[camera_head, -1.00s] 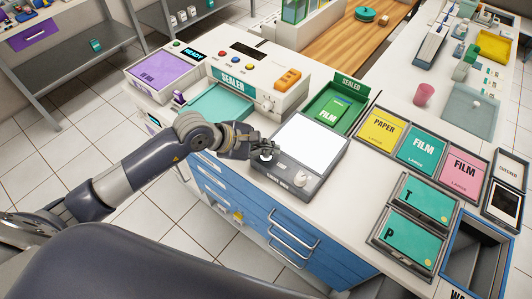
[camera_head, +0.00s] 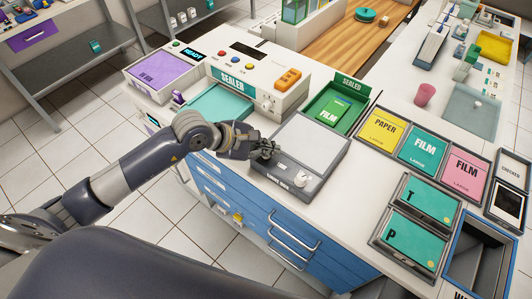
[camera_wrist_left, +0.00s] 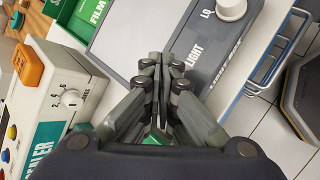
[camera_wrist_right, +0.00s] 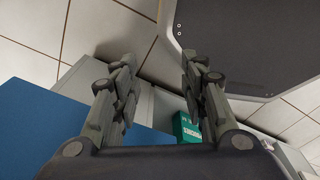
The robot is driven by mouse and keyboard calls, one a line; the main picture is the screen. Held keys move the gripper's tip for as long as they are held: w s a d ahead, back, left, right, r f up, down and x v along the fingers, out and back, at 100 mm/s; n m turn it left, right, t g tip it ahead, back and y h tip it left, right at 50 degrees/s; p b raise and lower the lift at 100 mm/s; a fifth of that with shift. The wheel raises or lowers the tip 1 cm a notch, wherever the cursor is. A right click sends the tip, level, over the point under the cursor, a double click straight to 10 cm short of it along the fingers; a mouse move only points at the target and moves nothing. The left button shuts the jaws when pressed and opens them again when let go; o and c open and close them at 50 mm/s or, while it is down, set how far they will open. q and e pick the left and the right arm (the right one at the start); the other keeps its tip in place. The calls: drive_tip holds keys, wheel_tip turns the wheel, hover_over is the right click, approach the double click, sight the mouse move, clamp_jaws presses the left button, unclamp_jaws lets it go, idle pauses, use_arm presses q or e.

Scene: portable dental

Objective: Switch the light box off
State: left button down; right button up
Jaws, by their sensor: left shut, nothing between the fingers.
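The light box (camera_head: 312,142) is a grey box with a pale panel and a dark front strip, lying on the white counter. Its panel is dull grey and unlit. A white knob (camera_head: 301,178) sits on the strip, and it also shows in the left wrist view (camera_wrist_left: 231,8). My right gripper (camera_wrist_right: 158,65) is open and empty, away from the light box.
The sealer (camera_head: 255,75) stands behind and left of the light box. A green tray marked SEALED (camera_head: 353,95) is behind it. Paper and film trays (camera_head: 381,133) lie to the right. Blue drawers with metal handles (camera_head: 290,238) are below the counter's front edge.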

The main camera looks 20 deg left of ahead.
sight(267, 157)
use_arm(q)
drive_tip(key=shift+r, duration=0.15)
wheel_tip(267, 157, up, 6)
drive_tip(key=p, duration=0.3)
idle(0.4)
idle(0.4)
